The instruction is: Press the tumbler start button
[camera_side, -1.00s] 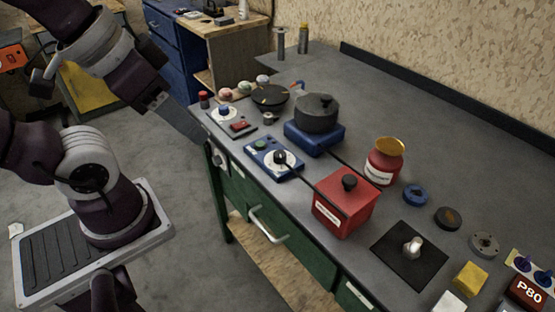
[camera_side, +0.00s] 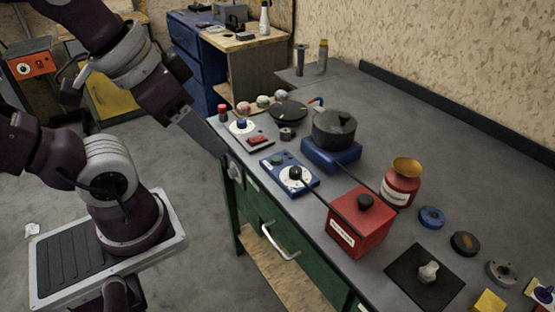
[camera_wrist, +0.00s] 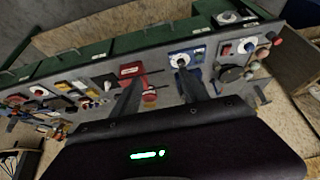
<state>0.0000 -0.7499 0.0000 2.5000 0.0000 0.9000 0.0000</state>
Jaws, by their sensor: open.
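A blue control box (camera_side: 308,186) on the bench carries a green button (camera_side: 277,160) and a black knob (camera_side: 295,173) on a white dial. The blue box also shows in the wrist view (camera_wrist: 197,72). A small panel with a red switch (camera_side: 259,140) lies farther back. I cannot tell from the labels which control belongs to the tumbler. My gripper (camera_side: 198,127) is off the bench's left edge, apart from every control. In the wrist view its fingers (camera_wrist: 160,92) are spread, with nothing between them.
A dark pot (camera_side: 334,128) sits on a blue base (camera_side: 330,154) behind the control box. A red box with a black knob (camera_side: 359,226) and a red jar (camera_side: 401,187) stand to the right. Bare grey bench top (camera_side: 440,130) lies toward the wall.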

